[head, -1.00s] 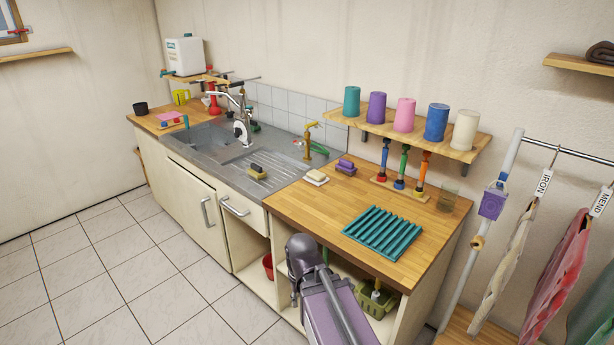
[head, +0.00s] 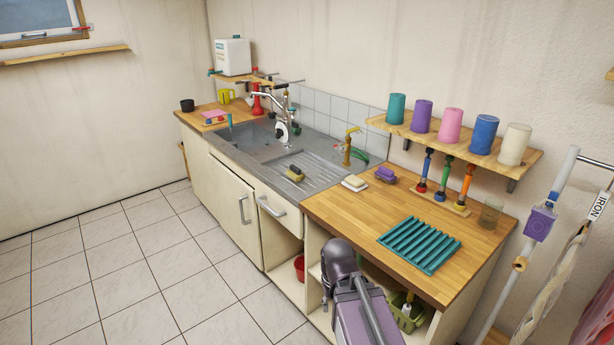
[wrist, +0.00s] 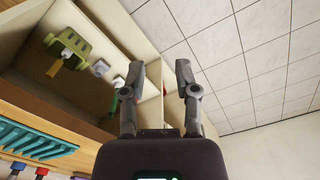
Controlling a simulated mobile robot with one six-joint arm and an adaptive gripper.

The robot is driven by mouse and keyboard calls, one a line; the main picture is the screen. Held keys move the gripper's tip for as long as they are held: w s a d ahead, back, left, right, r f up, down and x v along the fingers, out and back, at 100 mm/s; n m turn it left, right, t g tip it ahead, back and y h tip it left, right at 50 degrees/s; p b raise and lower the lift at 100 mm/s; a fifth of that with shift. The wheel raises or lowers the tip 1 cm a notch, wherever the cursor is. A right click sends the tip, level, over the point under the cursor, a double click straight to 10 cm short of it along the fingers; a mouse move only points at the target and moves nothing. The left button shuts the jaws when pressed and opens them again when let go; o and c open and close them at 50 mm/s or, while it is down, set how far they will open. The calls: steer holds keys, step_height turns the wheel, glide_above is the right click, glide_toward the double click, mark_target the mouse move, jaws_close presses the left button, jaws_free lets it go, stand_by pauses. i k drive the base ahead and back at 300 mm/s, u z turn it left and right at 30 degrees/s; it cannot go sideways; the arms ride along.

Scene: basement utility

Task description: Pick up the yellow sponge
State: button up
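The yellow sponge (head: 295,174), with a dark upper part, lies on the ridged drainboard of the grey sink unit in the head view. It does not show in the wrist view. My gripper (wrist: 159,68) is open in the wrist view, with its two fingers apart and nothing visible between them. It is in front of the open cupboard under the wooden counter, away from the sponge. In the head view my arm rises at the counter's front, and its fingers are hidden.
A purple sponge (head: 386,174) and a pale soap bar on a white dish (head: 354,183) lie on the wooden counter (head: 335,208). A teal rack (head: 418,245) lies further right. A brass tap (head: 348,148) stands behind the drainboard. The tiled floor (head: 130,275) at left is clear.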

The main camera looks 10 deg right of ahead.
mark_target(294, 174)
steer(key=u, duration=0.35)
steer(key=i, duration=1.6)
steer(key=z, duration=0.55)
